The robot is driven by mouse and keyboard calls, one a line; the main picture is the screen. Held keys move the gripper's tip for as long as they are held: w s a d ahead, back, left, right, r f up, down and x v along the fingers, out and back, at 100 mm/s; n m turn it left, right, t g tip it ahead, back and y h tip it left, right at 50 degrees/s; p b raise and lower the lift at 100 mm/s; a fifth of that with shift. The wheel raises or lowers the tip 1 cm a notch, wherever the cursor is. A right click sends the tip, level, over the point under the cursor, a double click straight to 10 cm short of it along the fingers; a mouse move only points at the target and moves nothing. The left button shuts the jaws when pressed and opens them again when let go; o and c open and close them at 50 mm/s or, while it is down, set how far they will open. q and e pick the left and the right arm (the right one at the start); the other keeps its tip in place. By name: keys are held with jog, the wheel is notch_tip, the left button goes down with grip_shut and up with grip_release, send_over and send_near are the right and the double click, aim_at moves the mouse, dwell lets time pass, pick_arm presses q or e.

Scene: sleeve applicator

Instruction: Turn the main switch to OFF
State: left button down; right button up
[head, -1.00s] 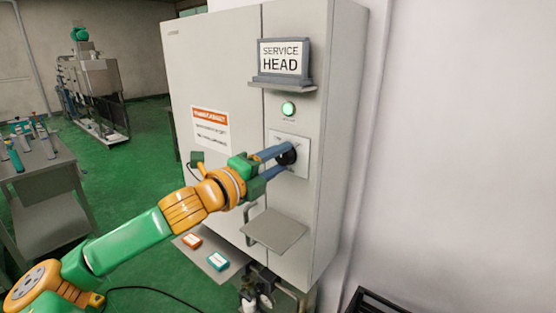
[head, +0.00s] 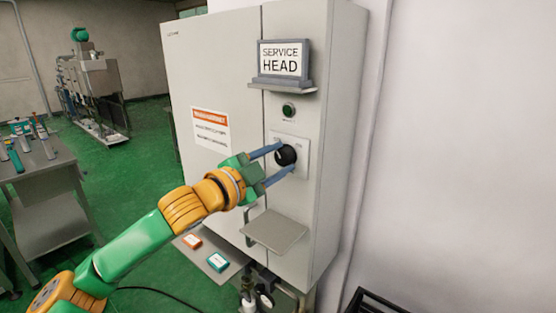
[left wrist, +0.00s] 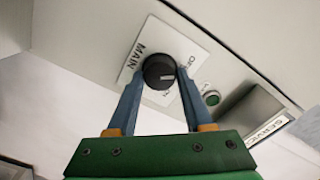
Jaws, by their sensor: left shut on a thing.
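The main switch is a round black knob (head: 285,155) on a pale plate (head: 303,158) on the grey cabinet's front. In the left wrist view the knob (left wrist: 158,71) sits on the plate marked MAIN (left wrist: 152,35), with small position labels partly covered by a finger. I cannot tell for sure which label the knob points to. My left gripper (head: 286,156) is shut on the knob, one blue finger on each side; its fingers also show in the left wrist view (left wrist: 160,76). The indicator lamp (head: 288,111) above the switch is dark green and unlit. My right gripper is out of view.
A SERVICE HEAD sign (head: 284,59) stands on a small shelf above the lamp. A grey shelf (head: 275,232) juts out below the switch. A work table (head: 50,185) stands at the left. The wall (head: 460,150) right of the cabinet is bare.

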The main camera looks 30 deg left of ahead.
pick_arm(q)
jog(key=shift+n, duration=0.8)
jog(key=shift+c, duration=1.5)
grip_release()
jog(key=shift+s+a+f, duration=0.1)
jog(key=shift+s+f, duration=0.05)
jog(key=s+b, duration=0.6)
jog(key=shift+s+a+b, duration=0.2)
jog(key=shift+s+b, duration=0.15)
jog(key=shift+s, duration=0.05)
